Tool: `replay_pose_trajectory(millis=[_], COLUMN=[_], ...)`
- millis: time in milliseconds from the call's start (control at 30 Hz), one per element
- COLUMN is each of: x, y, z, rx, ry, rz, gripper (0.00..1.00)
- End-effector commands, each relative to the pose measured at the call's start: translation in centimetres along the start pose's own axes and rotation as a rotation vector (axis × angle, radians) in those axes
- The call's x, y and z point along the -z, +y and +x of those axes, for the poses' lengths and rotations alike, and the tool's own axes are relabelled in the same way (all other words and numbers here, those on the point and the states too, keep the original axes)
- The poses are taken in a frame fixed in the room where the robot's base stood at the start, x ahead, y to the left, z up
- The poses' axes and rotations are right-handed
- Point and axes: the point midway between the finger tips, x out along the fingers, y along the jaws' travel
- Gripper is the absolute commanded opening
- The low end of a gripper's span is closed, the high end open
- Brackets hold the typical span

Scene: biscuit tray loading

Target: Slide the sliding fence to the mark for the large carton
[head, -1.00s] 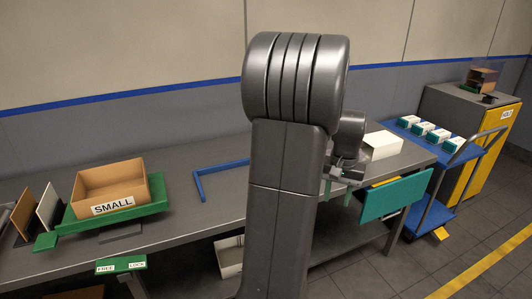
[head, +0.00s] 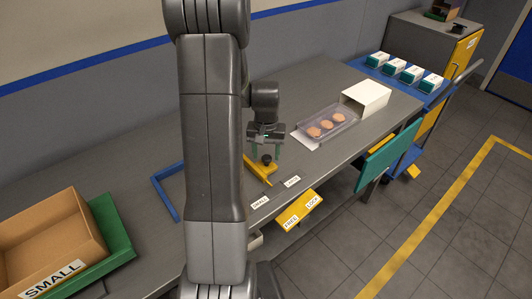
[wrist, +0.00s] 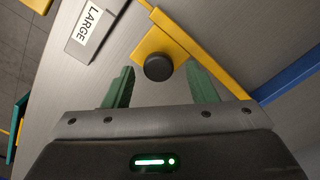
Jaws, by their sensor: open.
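The yellow sliding fence (head: 257,170) lies on the bench, with a black round knob (head: 267,159) on it. In the head view its near end points at the bench edge between the SMALL mark (head: 260,202) and the LARGE mark (head: 292,181). My gripper (head: 266,149) is open over the fence at the knob. In the wrist view the fence (wrist: 181,45) runs across in front of the green fingertips (wrist: 159,78), and the knob (wrist: 158,67) shows between them, not gripped. The LARGE mark (wrist: 88,25) is at the upper left there.
A yellow FREE/LOCK plate (head: 300,210) hangs at the bench's front edge. A blue bar (head: 165,192) lies left of the fence. Right of my gripper are a clear biscuit tray (head: 345,121) and a white carton (head: 368,94). A SMALL carton (head: 45,240) stands at lower left.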

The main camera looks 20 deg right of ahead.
Motion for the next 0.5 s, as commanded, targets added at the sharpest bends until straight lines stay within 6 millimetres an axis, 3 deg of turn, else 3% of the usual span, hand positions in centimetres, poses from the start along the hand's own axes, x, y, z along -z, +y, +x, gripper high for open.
replay_pose_trajectory(millis=[400, 500], x=[-0.01, -0.01], y=[0.0, 0.0], z=[0.9, 0.89], rx=[0.0, 0.0], ry=[0.0, 0.0], rz=[0.0, 0.0], gripper=[0.52, 0.34])
